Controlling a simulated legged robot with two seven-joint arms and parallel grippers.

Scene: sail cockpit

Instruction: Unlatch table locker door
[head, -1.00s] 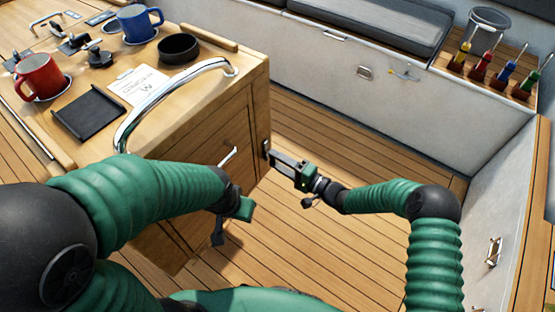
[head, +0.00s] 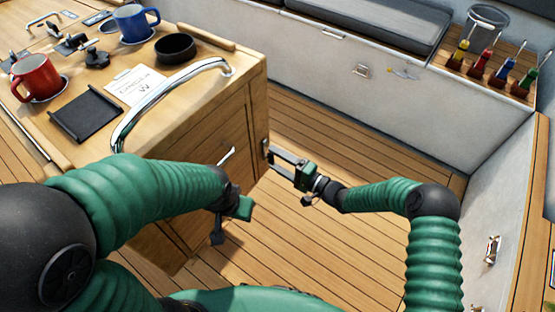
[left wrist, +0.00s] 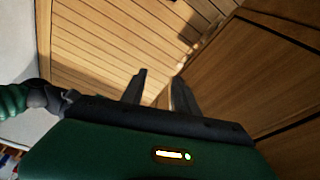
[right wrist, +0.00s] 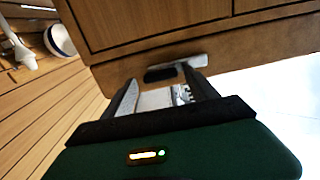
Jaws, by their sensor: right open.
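The wooden table locker's door (head: 222,132) is on the table's side below the chrome rail, with a slim shiny bar on it. A small metal latch (head: 265,147) sits at the table's right edge. My right gripper (head: 271,154) is open at this latch. In the right wrist view its fingers (right wrist: 160,80) stand apart, with a metal plate (right wrist: 160,99) and a dark slot (right wrist: 160,75) between them; contact cannot be told.
A red mug (head: 37,78), a blue mug (head: 135,22), a black bowl (head: 176,48) and a black tray (head: 87,117) are on the tabletop. The chrome rail (head: 170,92) curves above the door. Open plank floor (head: 330,235) lies right of the table.

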